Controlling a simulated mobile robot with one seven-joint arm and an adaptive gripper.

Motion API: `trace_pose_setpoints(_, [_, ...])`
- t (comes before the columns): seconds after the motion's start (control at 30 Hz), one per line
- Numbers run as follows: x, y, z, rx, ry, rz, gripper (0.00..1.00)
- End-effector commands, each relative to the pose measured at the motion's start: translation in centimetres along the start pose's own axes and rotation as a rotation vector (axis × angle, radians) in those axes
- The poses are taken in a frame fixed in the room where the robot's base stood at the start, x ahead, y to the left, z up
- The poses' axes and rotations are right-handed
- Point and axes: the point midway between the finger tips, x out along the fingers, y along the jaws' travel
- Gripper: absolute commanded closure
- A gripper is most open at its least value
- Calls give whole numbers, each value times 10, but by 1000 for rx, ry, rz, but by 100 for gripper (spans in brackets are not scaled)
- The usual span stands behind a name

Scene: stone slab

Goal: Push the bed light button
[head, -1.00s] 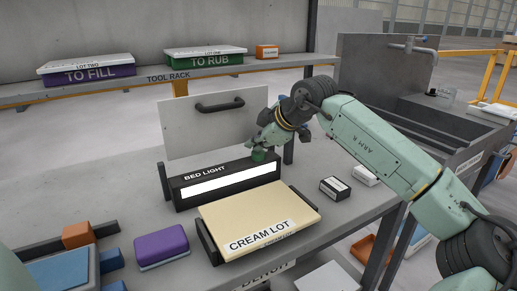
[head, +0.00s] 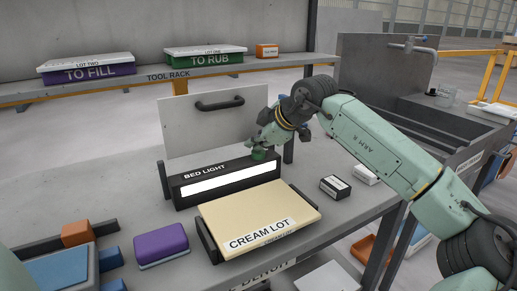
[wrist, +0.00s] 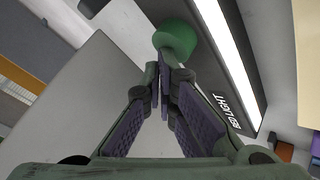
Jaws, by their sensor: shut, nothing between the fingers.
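The bed light (head: 222,178) is a long black box with a lit white strip, standing behind the cream slab on the bench. Its green round button (wrist: 176,38) is on the top, near the right end; in the head view only a bit of the green button (head: 258,154) shows below my gripper. My gripper (head: 262,145) is over that end, pointing down. In the wrist view my gripper (wrist: 165,75) has its fingertips together, with nothing between them, right by the button. Whether they touch it, or how far it is pressed, I cannot tell.
A cream slab (head: 258,212) labelled CREAM LOT lies in front of the light. A grey panel with a black handle (head: 220,104) stands behind. A purple block (head: 160,244) and a small black box (head: 335,187) lie on the bench. A rack (head: 200,73) holds lidded bins.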

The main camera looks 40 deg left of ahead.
Motion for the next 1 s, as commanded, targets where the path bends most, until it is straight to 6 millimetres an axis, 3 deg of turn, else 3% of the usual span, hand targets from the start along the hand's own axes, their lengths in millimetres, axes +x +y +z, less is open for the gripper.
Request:
trace_pose_setpoints(0.03, [9,-7,8,4,-11,-14,100])
trace_pose_setpoints(0.13, [10,-8,10,4,-12,-15,100])
trace_pose_setpoints(1.0, [4,-1,5,5,-11,-16,100])
